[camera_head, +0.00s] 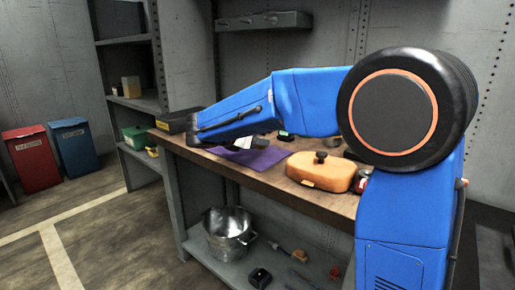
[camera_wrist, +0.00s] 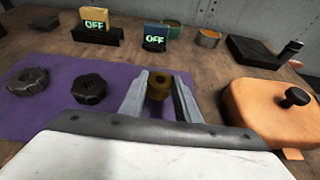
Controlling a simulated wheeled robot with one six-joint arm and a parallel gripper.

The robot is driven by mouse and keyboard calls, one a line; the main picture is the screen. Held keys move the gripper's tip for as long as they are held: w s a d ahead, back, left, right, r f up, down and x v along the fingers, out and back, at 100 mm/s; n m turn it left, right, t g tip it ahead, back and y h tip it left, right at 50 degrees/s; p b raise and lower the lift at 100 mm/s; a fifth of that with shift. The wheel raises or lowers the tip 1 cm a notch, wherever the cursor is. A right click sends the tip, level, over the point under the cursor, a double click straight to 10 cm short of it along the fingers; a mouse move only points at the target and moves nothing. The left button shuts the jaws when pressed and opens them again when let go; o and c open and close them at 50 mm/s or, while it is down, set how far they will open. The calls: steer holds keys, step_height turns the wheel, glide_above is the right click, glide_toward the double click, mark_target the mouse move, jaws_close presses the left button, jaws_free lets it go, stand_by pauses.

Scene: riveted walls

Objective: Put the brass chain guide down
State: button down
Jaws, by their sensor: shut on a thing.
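The brass chain guide (camera_wrist: 158,87) shows between the two grey fingers of my gripper (camera_wrist: 161,80) in the wrist view. My gripper is shut on it. The purple mat (camera_wrist: 112,68) lies beneath and around it on the bench; I cannot tell whether the guide touches the mat or hangs just above it. Two dark knobbed pieces (camera_wrist: 90,89) and (camera_wrist: 27,81) lie on the mat to the left. In the head view the mat (camera_head: 258,158) shows on the bench, and my arm hides the guide.
An orange lidded box (camera_wrist: 270,112) with a black knob stands to the right on the workbench (camera_head: 215,165). Two small displays reading "OFF", a yellow one (camera_wrist: 95,18) and a dark one (camera_wrist: 155,37), stand behind the mat. A round tin (camera_wrist: 208,38) and a black tray (camera_wrist: 258,50) are farther right.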

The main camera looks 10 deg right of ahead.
steer(key=shift+f, duration=1.3)
steer(key=c, duration=1.3)
jaws_free()
steer(key=shift+f, duration=0.1)
steer(key=shift+c, duration=0.2)
steer(key=v, duration=1.2)
